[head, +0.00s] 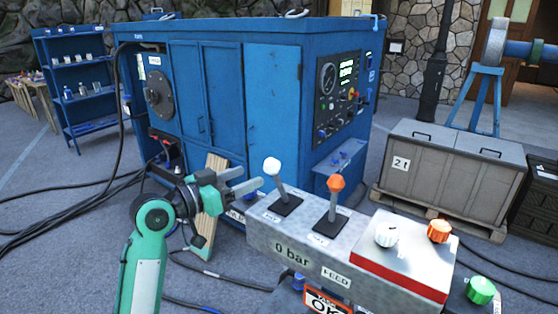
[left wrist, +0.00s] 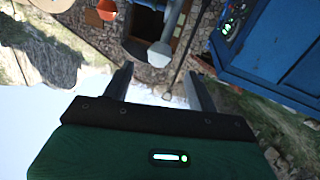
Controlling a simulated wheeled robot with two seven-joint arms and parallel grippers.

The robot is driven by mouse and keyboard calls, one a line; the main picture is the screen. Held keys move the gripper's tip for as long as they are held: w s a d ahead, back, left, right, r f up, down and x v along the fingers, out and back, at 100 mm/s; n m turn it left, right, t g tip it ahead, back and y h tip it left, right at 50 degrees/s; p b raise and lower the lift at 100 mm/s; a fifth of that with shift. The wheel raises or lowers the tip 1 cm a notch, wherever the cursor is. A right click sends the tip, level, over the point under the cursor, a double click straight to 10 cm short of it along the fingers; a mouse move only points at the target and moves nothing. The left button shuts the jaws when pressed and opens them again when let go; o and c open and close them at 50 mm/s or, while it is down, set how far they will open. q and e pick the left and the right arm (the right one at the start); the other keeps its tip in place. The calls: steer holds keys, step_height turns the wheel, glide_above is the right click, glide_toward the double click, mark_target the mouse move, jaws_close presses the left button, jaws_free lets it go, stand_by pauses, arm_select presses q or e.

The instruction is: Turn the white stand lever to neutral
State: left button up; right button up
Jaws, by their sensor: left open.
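The white stand lever (head: 272,166) stands on the left of the grey stand panel, its rod rising from a dark slotted plate and tilted slightly left in the head view. My left gripper (head: 250,179) is open and empty just left of the white knob, with its fingers pointing at the lever. A small gap appears to separate them. In the left wrist view the white knob (left wrist: 160,55) shows just beyond the fingertips and roughly between them. The orange lever (head: 335,184) stands right of the white one. My right gripper is not in view.
The stand panel (head: 270,238) also carries a red-edged box with white and orange knobs (head: 438,230), and a green knob (head: 481,290). A blue cabinet (head: 220,90) stands behind. A wooden board (head: 209,205) leans behind my left gripper. Cables lie on the floor.

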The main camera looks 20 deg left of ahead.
mark_target(276, 164)
arm_select(q)
steer(key=p+x, duration=0.3)
steer(key=x, duration=0.6)
steer(key=shift+w+d+r+p, duration=0.15)
steer(key=shift+w+p, duration=0.1)
steer(key=shift+p, duration=0.15)
steer(key=shift+w+d+f, duration=0.25)
steer(key=shift+w+d, duration=0.05)
steer(key=shift+w, duration=0.1)
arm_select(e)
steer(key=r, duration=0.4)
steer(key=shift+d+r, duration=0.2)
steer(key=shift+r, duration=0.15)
